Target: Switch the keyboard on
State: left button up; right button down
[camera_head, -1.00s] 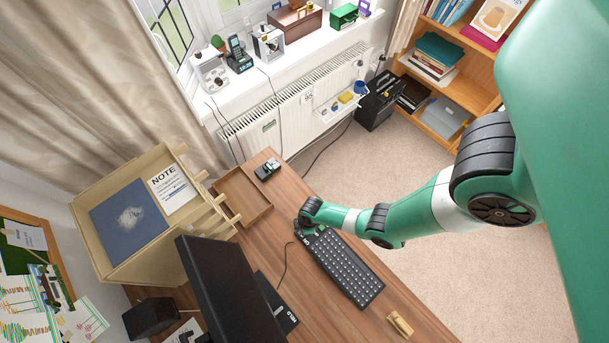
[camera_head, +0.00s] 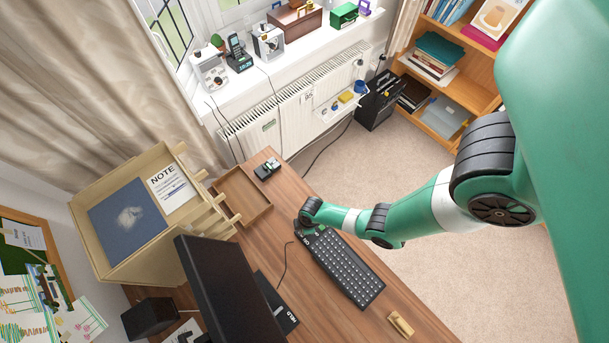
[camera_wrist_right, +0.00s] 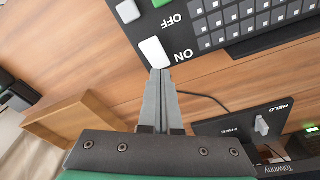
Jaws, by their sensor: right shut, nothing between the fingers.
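The black keyboard (camera_head: 345,268) lies on the wooden desk. In the right wrist view, its end (camera_wrist_right: 205,38) carries the labels "OFF" and "ON". A white switch piece (camera_wrist_right: 154,53) sits beside "ON", and another white piece (camera_wrist_right: 128,11) is farther toward the corner. My right gripper (camera_wrist_right: 160,73) is shut and empty, its tips at the edge of the white piece by "ON"; I cannot tell whether they touch it. In the head view, my right gripper (camera_head: 302,226) is at the keyboard's far left end, mostly hidden by its wrist. My left gripper is not in view.
A monitor (camera_head: 225,290) stands left of the keyboard, with a dark pad marked "HELD" (camera_head: 276,300) beside it. A wooden tray (camera_head: 243,197) and a small dark device (camera_head: 267,168) are at the desk's far end. A tan block (camera_head: 400,323) lies near the front.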

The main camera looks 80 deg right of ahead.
jog(key=shift+f+b, duration=0.85)
jog(key=shift+f, duration=0.1)
dwell(0.3)
notch_tip(320, 180, up, 7)
jog(key=p, duration=0.6)
jog(key=shift+p, duration=0.4)
